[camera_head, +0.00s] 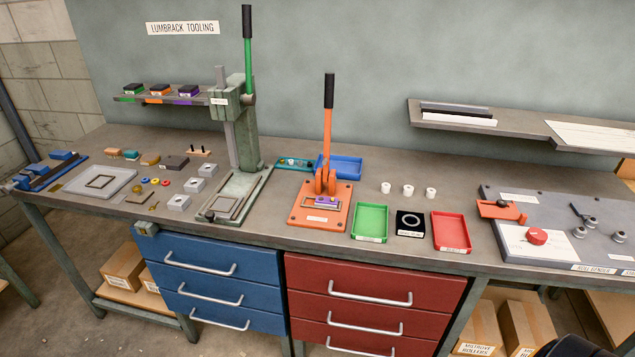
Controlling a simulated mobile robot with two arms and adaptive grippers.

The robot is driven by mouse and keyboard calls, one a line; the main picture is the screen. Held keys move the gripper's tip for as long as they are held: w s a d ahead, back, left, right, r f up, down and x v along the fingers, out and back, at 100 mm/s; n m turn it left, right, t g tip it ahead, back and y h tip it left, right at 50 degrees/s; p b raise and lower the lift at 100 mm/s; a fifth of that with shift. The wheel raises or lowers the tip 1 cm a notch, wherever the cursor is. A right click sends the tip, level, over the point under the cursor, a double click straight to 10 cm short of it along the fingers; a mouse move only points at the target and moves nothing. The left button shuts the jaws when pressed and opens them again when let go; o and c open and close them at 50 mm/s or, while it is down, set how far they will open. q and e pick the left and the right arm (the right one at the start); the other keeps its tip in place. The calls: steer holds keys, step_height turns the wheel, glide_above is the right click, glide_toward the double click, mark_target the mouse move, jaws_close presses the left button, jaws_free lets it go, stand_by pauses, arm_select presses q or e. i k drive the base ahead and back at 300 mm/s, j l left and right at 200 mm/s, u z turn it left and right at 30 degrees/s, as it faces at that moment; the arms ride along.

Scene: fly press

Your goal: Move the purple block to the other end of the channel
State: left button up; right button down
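A small purple block (326,200) sits in the frame on the base of the orange lever press (300,215), at the middle of the bench. It lies toward the right part of a short slot-like channel (309,205), just below the orange lever, whose black handle stands upright. The details of the channel are too small to tell. Another purple item (188,90) with a dark top rests on the left wall shelf.
A tall green-handled press (247,150) stands left of the orange one. A blue tray (345,169) lies behind, and a green tray (370,221) and a red tray (451,231) lie to the right. Small parts crowd the left bench (130,225).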

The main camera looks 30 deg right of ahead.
mark_target(320, 201)
steer(key=z, duration=1.05)
steer(key=i+l+u, duration=0.1)
steer(key=l, duration=0.35)
steer(key=i+l+u, duration=0.1)
steer(key=l, duration=0.35)
steer(key=i+l+u, duration=0.1)
steer(key=l, duration=0.35)
